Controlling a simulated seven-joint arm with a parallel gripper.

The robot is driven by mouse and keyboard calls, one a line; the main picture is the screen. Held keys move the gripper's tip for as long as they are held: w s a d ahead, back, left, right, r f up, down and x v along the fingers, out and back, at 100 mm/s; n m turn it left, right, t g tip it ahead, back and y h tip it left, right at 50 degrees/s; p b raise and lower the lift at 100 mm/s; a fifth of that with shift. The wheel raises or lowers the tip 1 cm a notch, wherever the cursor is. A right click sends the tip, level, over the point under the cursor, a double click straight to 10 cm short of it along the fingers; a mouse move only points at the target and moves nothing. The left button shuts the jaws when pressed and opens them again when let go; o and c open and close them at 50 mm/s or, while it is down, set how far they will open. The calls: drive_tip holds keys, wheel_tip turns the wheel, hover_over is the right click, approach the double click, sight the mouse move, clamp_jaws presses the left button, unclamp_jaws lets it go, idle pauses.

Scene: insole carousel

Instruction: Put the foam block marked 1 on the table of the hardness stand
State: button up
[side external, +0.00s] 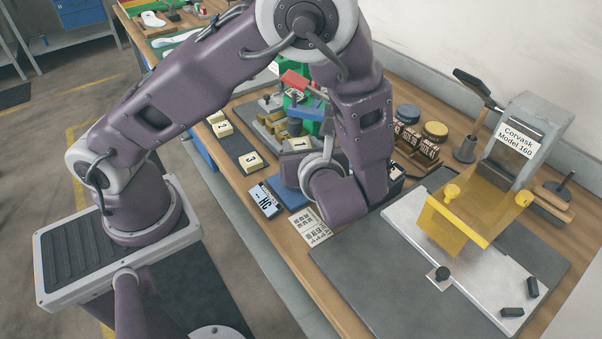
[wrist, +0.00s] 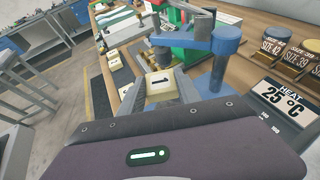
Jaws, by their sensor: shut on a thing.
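The foam block marked 1 (wrist: 160,82) is a pale cream block, its number facing up in the wrist view. My gripper (wrist: 163,93) is shut on it, with grey fingers at both sides. In the side view the block (side external: 298,144) shows just left of my forearm, which hides part of my gripper. A blue stand, which looks like the hardness stand, shows its column (wrist: 219,62) right of the block in the wrist view. In the side view its blue head (side external: 305,112) and blue base (side external: 293,198) show; my arm hides the middle. I cannot tell whether the block touches the stand.
Foam blocks marked 2 (side external: 222,129) and 3 (side external: 251,162) lie on a dark strip to the left. A small display (side external: 262,200) and a printed card (side external: 310,227) lie near the front edge. A yellow-guarded press (side external: 480,205) stands right on a grey mat (side external: 350,268).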

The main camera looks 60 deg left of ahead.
wheel_tip(320, 180, down, 7)
drive_tip(key=shift+f, duration=0.1)
drive_tip(key=o, duration=1.3)
